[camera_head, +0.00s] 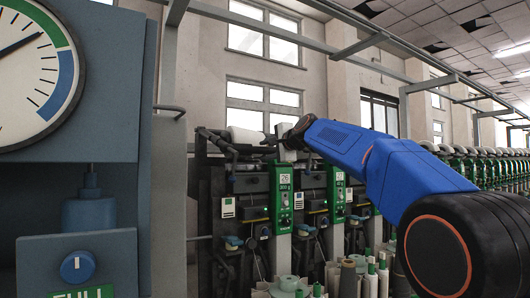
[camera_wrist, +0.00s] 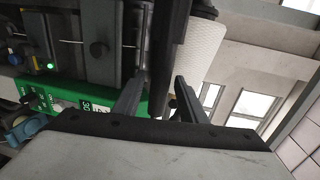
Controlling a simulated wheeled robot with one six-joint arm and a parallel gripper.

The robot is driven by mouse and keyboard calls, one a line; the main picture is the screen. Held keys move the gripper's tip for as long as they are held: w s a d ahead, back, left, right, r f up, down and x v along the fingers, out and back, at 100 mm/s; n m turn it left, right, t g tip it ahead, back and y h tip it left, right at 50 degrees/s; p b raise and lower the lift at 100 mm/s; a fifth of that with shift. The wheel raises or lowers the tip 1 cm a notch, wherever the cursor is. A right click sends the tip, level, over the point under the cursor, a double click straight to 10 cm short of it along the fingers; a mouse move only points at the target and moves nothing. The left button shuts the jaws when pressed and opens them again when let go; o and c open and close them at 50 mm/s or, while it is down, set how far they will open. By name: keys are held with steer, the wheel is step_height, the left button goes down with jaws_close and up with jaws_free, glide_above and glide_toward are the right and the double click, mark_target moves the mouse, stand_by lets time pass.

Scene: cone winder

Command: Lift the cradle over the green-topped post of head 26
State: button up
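The green-topped post of head 26 (camera_head: 283,198) stands upright at the middle of the head view, with "26" on its green face. A green panel (camera_wrist: 72,103) also shows in the wrist view, its label only partly readable. Dark cradle arms (camera_head: 214,139) lie beside a white cone (camera_head: 245,136) above and left of the post. In the wrist view a dark bar (camera_wrist: 172,30) runs in front of the white textured cone (camera_wrist: 204,45). My gripper (camera_wrist: 162,80) has its fingers apart, with the bar's lower end near or between the tips; contact is unclear.
A large dial scale (camera_head: 32,62) on a blue-grey cabinet (camera_head: 108,90) fills the left of the head view. More winding heads (camera_head: 336,195) continue to the right. Several bobbins (camera_head: 371,275) stand below. Windows (camera_wrist: 250,105) and wall lie behind.

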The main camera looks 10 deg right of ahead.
steer(key=shift+w+a, duration=0.2)
steer(key=shift+w, duration=0.3)
steer(key=shift+f, duration=0.1)
jaws_close()
step_height(320, 180, up, 10)
steer(key=s, duration=0.1)
steer(key=shift+s+d, duration=0.25)
jaws_free()
